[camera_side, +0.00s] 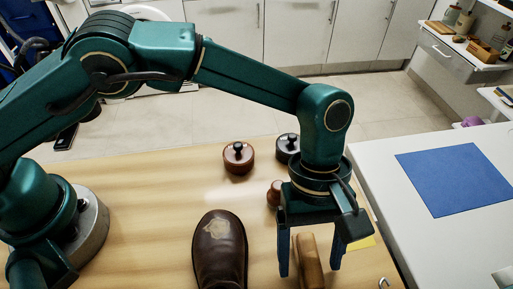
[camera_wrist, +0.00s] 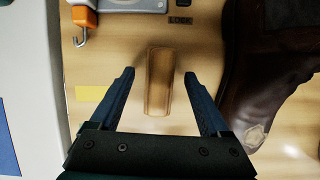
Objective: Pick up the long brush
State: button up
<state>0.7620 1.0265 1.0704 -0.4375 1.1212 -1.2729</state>
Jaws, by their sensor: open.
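The long brush, seen as a brown wooden back (camera_side: 309,262), lies on the wooden table between my gripper's fingers in the side view. In the wrist view the brush (camera_wrist: 159,80) lies lengthwise between the two fingers, with a gap on each side. My gripper (camera_side: 309,268) is open and points down over it. Its two blue fingers show in the wrist view (camera_wrist: 159,78), apart and empty. The brush's bristles are hidden in both views.
A brown boot (camera_side: 219,250) stands close beside the gripper. Two round lidded pots (camera_side: 238,158) (camera_side: 287,148) and a small brown knob-like item (camera_side: 274,193) sit behind. A white table with a blue mat (camera_side: 455,178) adjoins.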

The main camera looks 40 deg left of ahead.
aim_at(314, 269)
grip_shut()
dwell(0.3)
jog(key=shift+r, duration=0.6)
notch_tip(314, 269, up, 3)
jog(key=shift+f, duration=0.1)
jog(key=w+a+r, duration=0.2)
jog(key=a, duration=0.1)
jog(key=w+a+r, duration=0.2)
jog(key=a, duration=0.1)
jog(key=w+a+r, duration=0.1)
jog(key=a+r, duration=0.2)
jog(key=a, duration=0.1)
jog(key=shift+w, duration=0.4)
